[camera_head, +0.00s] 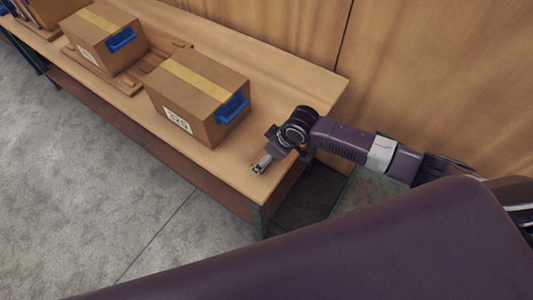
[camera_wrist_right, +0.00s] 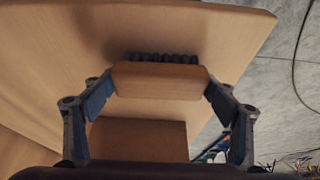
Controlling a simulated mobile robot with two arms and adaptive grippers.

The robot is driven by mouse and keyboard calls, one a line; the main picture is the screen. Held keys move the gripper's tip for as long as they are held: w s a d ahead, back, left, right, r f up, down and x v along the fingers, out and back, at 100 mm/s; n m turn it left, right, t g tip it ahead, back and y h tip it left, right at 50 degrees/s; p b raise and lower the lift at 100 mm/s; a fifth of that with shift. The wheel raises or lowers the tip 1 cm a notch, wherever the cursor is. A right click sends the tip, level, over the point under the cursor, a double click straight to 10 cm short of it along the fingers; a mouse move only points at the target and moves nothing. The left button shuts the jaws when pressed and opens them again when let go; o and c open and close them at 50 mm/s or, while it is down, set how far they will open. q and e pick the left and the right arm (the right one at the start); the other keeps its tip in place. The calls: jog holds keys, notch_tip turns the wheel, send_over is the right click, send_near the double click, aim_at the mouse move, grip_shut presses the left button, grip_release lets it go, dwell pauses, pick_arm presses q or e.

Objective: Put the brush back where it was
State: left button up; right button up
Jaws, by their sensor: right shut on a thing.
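The brush (camera_wrist_right: 160,82) has a wooden block with a row of dark bristles, and shows in the right wrist view between the fingertips. My right gripper (camera_head: 262,163) is at the near right end of the wooden workbench (camera_head: 300,85) in the head view. In the right wrist view, my right gripper (camera_wrist_right: 160,88) is shut on the brush, with one finger on each end of its block. The bristles point towards the bench top; I cannot tell whether they touch it. The brush cannot be made out in the head view. My left gripper is not in view.
A taped cardboard box (camera_head: 195,90) with a blue handle stands left of my right gripper. Another box (camera_head: 105,38) stands farther back on a wooden pallet. A brown block (camera_wrist_right: 140,138) lies below the brush in the wrist view. Grey floor (camera_head: 80,190) lies beside the bench.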

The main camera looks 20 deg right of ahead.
jog(key=shift+f, duration=0.15)
jog(key=o, duration=1.2)
jog(key=b+v, duration=0.1)
jog(key=v, duration=1.1)
jog(key=shift+r, duration=0.2)
